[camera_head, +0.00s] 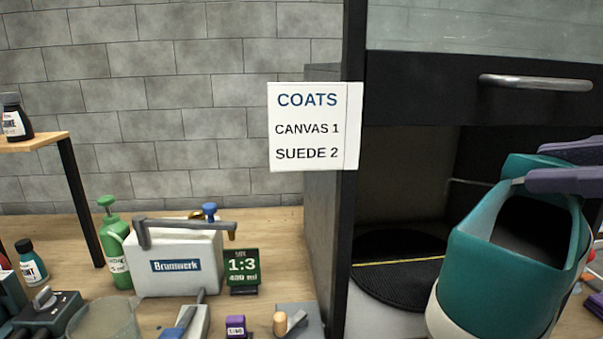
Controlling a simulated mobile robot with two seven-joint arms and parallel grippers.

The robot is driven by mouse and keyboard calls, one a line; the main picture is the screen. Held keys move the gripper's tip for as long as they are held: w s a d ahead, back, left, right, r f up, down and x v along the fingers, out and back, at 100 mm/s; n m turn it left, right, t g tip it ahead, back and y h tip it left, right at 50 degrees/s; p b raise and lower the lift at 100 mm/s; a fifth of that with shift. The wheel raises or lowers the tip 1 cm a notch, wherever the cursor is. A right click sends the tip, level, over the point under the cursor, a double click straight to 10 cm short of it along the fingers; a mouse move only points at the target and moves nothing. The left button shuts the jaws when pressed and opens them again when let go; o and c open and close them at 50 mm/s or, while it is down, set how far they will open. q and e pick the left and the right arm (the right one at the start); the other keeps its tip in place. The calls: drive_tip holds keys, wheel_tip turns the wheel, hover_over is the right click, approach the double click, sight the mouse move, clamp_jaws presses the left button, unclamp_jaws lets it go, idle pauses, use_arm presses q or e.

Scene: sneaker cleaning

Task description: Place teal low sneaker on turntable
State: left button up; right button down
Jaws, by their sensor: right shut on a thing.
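The teal low sneaker (500,277) is at the lower right, close to the camera, with a dark opening and a pale sole edge. My right gripper (531,167) is shut on the sneaker's upper rim, its purple-grey fingers coming in from the right. The turntable (408,288) is a black ribbed disc with a yellow line across it, inside the black booth. The sneaker is in front and to the right of the turntable and hides part of it. Whether they touch is not clear. My left gripper is not in view.
The booth has a dark side panel (326,240) and a raised front with a handle (535,83). A sign (307,127) reads COATS, CANVAS 1, SUEDE 2. A Brumwerk device (176,265), green bottle (116,250) and 1:3 card (242,267) stand on the bench left.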

drive_tip(key=s+a+r+n+g+y+p, duration=0.2)
drive_tip(key=s+a+r+n+g+y, duration=0.25)
drive_tip(key=s+r, duration=0.25)
wheel_tip(320, 180, up, 33)
drive_tip(key=p, duration=3.7)
drive_tip(key=shift+p, duration=0.35)
drive_tip(key=shift+t, duration=0.25)
drive_tip(key=shift+w, duration=0.1)
